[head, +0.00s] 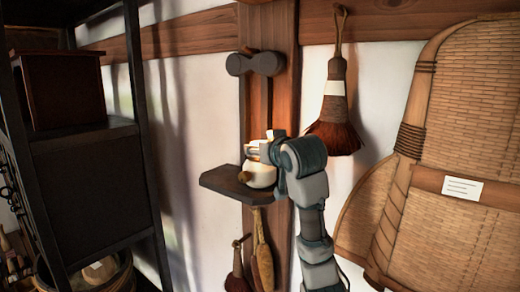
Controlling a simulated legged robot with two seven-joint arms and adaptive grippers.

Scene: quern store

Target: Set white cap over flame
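A small rounded white piece (262,178) stands on a dark wall shelf (226,185) on the wooden post. It has a round brown knob at its front left. I cannot tell whether it is the white cap or a lamp body. My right gripper (259,150) is just above it, at its upper right, close or touching. Pale cream parts show around the fingers, and I cannot tell whether they are held. The gripper's own wrist hides much of the fingers. No flame can be made out. My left gripper is not in view.
A dark grey two-lobed fitting (255,63) is on the post above the shelf. A brush (335,105) hangs to the right, beside large woven baskets (465,110). Small brushes (262,262) hang below the shelf. A dark rack (90,185) stands at left.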

